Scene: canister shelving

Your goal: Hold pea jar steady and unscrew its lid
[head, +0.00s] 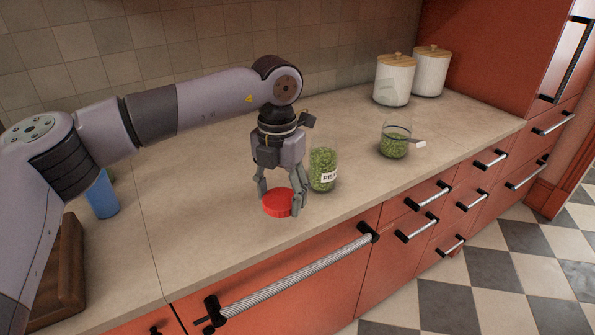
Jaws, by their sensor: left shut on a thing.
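The pea jar (322,169) is a clear glass jar of green peas with a white label, partly cut off from view, reading "PEA". It stands upright on the counter with no lid on it. My left gripper (281,198) points down just left of the jar, shut on a red round lid (278,203). The lid is flat, at or very close to the counter top; I cannot tell if it touches. My right gripper is not in view.
Two white canisters with wooden lids (394,80) (431,71) stand at the back. A blue cup (102,195) and a wooden block (66,262) are at left. The counter's front edge (330,214) is near.

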